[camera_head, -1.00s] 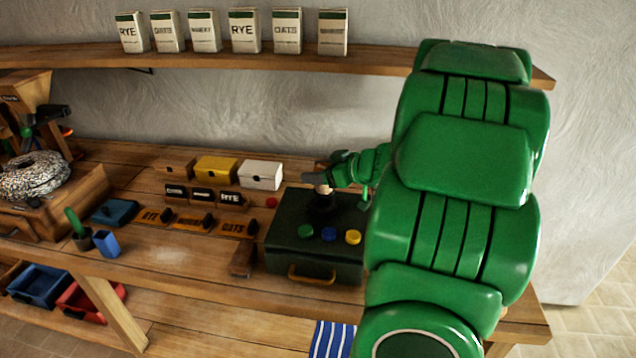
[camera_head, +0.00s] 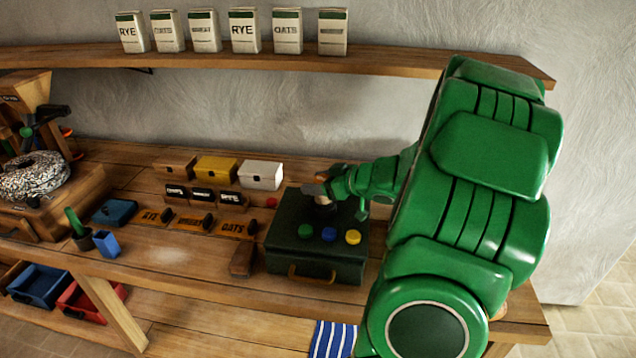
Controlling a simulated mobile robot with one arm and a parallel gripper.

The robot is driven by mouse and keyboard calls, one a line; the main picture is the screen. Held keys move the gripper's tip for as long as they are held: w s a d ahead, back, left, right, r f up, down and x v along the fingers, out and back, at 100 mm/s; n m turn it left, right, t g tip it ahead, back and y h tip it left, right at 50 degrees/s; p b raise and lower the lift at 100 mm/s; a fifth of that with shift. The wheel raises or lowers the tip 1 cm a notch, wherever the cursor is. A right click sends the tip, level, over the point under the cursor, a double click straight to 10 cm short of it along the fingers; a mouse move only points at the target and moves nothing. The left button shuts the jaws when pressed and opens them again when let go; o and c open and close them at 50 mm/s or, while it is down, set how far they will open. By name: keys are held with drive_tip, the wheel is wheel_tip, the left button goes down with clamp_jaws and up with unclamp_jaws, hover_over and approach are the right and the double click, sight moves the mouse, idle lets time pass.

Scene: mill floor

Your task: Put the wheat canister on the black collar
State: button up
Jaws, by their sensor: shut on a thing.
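My gripper (camera_head: 318,192) is over the top of the dark green box (camera_head: 285,262), near its back middle. It is shut on a small canister (camera_head: 325,204), of which only a pale strip shows under the fingers; its label cannot be read. The black collar is on top of the box, directly below the canister, and is mostly hidden by my gripper and the canister. I cannot tell whether the canister touches the collar or sits in it.
Green, blue and yellow buttons (camera_head: 329,234) line the box's front top edge. Small labelled blocks and yellow, white and brown boxes (camera_head: 216,168) stand to the left. A shelf (camera_head: 200,56) with several cartons runs above.

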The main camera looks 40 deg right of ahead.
drive_tip(key=shift+f, duration=0.1)
drive_tip(key=o, duration=1.2)
drive_tip(key=v, duration=1.2)
